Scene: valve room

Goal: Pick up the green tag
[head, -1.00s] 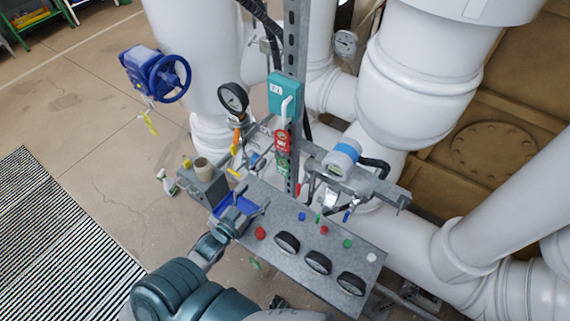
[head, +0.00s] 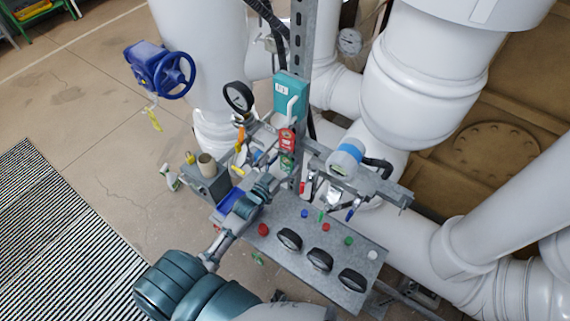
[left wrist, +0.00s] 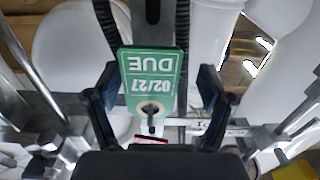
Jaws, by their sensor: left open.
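The green tag (head: 287,161) hangs on the upright post below a red tag, small in the head view. In the left wrist view the green tag (left wrist: 152,72) is large, with white "DUE 02/27" lettering upside down and a hole near a metal hook. My left gripper (head: 265,183) reaches over the panel from the lower left, close to the tag. Its two dark fingers (left wrist: 158,80) stand apart on either side of the tag, with visible gaps at both sides. My right gripper is not seen.
The red tag (head: 287,140) hangs just above, under a teal box (head: 291,92). A gauge (head: 238,97) and a blue-banded cylinder (head: 346,157) stand nearby. The grey panel (head: 325,275) has several knobs and buttons. Large white pipes (head: 425,75) fill the space behind.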

